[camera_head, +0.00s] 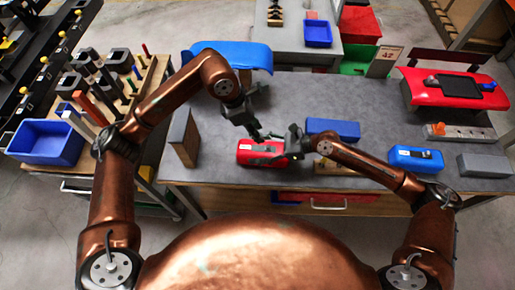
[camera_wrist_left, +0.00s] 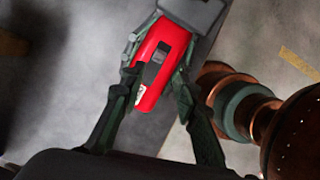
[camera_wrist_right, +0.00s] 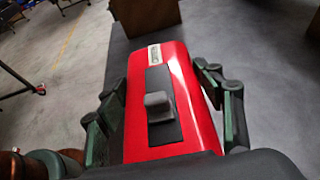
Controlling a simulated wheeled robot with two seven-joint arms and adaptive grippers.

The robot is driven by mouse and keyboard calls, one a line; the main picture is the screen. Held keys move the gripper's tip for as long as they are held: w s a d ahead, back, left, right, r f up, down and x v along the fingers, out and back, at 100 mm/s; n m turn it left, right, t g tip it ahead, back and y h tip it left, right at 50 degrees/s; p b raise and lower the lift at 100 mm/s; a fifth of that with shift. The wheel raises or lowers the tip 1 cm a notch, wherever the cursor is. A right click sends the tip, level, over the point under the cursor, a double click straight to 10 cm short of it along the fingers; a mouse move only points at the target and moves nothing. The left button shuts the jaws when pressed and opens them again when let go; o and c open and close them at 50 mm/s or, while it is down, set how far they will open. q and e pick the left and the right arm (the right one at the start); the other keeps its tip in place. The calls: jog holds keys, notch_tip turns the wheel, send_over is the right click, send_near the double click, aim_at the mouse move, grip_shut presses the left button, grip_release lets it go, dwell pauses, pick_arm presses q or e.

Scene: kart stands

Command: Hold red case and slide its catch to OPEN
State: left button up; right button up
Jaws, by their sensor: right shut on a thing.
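The red case (camera_head: 258,154) lies near the front edge of the grey bench. In the right wrist view the case (camera_wrist_right: 190,95) carries a dark track with a grey raised catch (camera_wrist_right: 158,105) around its middle; a small pale label (camera_wrist_right: 154,55), unreadable, sits beyond the track. My right gripper (camera_head: 285,152) is shut on the case from its right end, one finger along each long side. My left gripper (camera_head: 262,135) is open above and behind the case. In the left wrist view the case (camera_wrist_left: 168,40) shows between its spread fingers; contact cannot be told.
An upright wood-and-grey block (camera_head: 183,138) stands left of the case. A blue box (camera_head: 333,129) lies behind my right gripper, and a blue case (camera_head: 416,158) is farther right. A red stand (camera_head: 420,88) is at the back right. The bench middle is clear.

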pick_arm(q)
jog(key=shift+n, duration=0.6)
jog(key=c, duration=0.5)
jog(key=n, duration=0.3)
jog(key=shift+d+r, duration=0.1)
jog(key=shift+d, duration=0.05)
jog(key=shift+c, duration=1.4)
jog(key=shift+w+d+n, duration=0.1)
jog(key=shift+n, duration=1)
grip_shut()
jog(key=n, duration=0.9)
jog(key=d+n, duration=0.1)
jog(key=n, duration=0.8)
jog(key=w+n, duration=0.1)
jog(key=n, duration=0.7)
jog(key=shift+d+r+n+g, duration=0.35)
jog(key=shift+n+g, duration=0.05)
